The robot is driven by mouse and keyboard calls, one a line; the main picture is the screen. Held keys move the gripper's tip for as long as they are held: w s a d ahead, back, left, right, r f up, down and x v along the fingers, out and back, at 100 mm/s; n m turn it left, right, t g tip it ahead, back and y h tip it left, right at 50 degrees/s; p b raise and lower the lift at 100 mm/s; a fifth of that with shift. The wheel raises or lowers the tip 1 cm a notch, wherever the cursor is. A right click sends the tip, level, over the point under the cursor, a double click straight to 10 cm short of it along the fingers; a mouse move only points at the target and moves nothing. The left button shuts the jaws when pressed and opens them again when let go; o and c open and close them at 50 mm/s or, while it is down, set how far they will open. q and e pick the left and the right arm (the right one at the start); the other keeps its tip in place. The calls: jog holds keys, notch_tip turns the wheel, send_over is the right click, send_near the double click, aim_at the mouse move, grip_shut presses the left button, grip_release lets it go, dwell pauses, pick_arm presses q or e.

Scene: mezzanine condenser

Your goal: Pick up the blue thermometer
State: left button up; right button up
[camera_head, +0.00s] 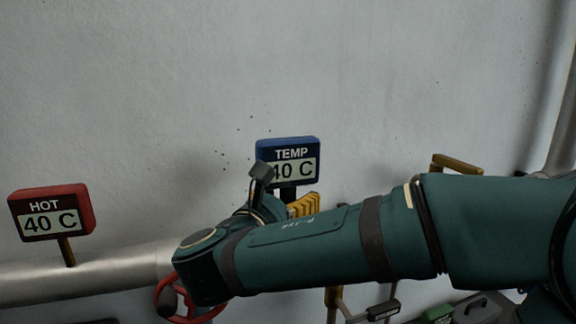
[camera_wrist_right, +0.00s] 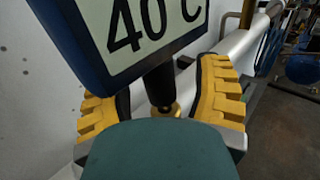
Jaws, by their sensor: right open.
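The blue thermometer (camera_head: 288,148) has a display reading TEMP 40 C and stands upright near the wall, in the middle of the head view. Its blue housing and display (camera_wrist_right: 150,30) fill the top of the right wrist view, above a dark stem on a brass fitting. My right gripper (camera_wrist_right: 163,100) is open, with one yellow finger on each side of the stem and visible gaps between. In the head view one yellow finger of the right gripper (camera_head: 303,205) shows just below the display; my right forearm hides the lower part. My left gripper is not in view.
A red HOT thermometer (camera_head: 50,212) reading 40 C stands on a silver pipe (camera_head: 95,274) at the left. A red valve wheel (camera_head: 168,300) is partly hidden below my arm. A yellow handle (camera_head: 457,163) is at the right. The pale wall is close behind.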

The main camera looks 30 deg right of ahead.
grip_shut()
